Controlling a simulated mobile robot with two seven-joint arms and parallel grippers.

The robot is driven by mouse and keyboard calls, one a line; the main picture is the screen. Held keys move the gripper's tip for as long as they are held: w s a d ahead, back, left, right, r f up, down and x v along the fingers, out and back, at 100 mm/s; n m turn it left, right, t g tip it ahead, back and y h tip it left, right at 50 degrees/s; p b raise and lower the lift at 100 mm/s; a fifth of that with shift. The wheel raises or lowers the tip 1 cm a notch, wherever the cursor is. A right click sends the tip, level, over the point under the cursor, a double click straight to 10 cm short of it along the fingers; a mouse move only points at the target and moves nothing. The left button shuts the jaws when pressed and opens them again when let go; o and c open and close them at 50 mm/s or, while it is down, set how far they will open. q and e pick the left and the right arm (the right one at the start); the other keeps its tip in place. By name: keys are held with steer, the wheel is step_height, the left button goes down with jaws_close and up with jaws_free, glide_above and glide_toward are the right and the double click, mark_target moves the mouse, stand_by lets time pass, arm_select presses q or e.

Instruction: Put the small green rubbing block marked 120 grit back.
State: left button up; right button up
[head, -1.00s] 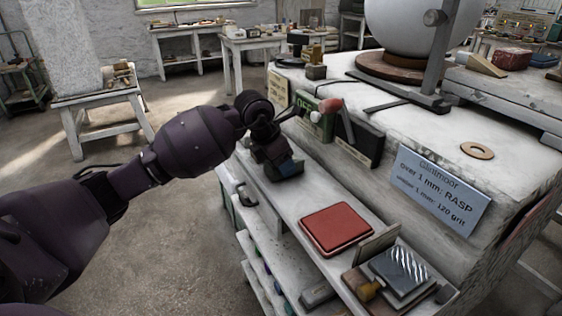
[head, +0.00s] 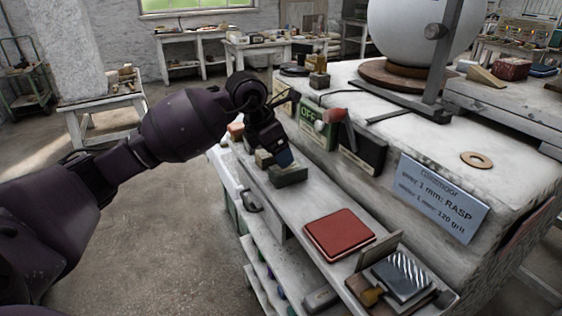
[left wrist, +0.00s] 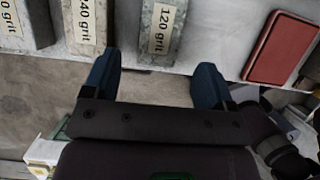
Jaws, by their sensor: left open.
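The green rubbing block (head: 289,177) lies on the bench ledge in the head view, just below my left gripper (head: 280,156). In the left wrist view a grey-green block labelled 120 grit (left wrist: 158,32) lies at the ledge's edge, ahead of the fingertips. My left gripper also shows there, its blue fingers spread wide and empty (left wrist: 155,80). The fingers are apart from the block. My right gripper is in neither view.
Beside the 120 grit block lies another labelled block (left wrist: 84,25), with a further one at the left edge. A red pad (head: 340,234) lies on the other side. A written sign (head: 441,198) leans on the plinth behind.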

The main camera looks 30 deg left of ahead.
arm_select(q)
steer(key=v, duration=0.5)
steer(key=shift+r+p, duration=0.1)
steer(key=shift+p, duration=0.2)
